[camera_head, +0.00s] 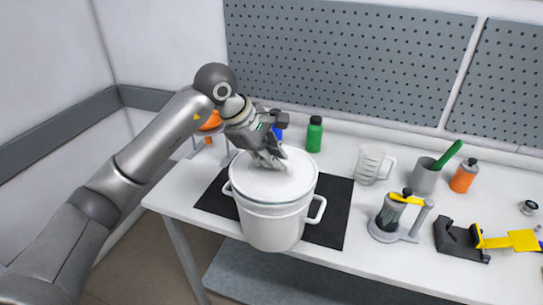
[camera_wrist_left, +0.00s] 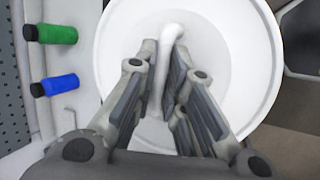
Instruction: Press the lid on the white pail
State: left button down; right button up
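The white pail (camera_head: 272,228) stands upright on a black mat on the table, with handles at its sides. The white lid (camera_head: 298,182) lies over the pail's mouth and looks about level; I cannot tell whether it is fully seated. My left gripper (camera_head: 273,160) reaches down to the middle of the lid from behind. In the left wrist view, the left gripper (camera_wrist_left: 166,85) has its fingers close on both sides of the lid's white bar handle (camera_wrist_left: 169,42), which sits between the fingertips. The lid (camera_wrist_left: 240,60) fills most of that view. My right gripper is not in view.
Behind the pail stand a green bottle (camera_head: 314,134) and a blue bottle (camera_wrist_left: 60,85). To the right are a clear measuring jug (camera_head: 369,164), a grey cup (camera_head: 424,177), an orange bottle (camera_head: 464,176) and a yellow-handled tool (camera_head: 522,240). The pail is near the table's front edge.

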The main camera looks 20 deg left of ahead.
pick_arm(q)
jog(key=c, duration=1.4)
grip_release()
jog(key=v, duration=1.2)
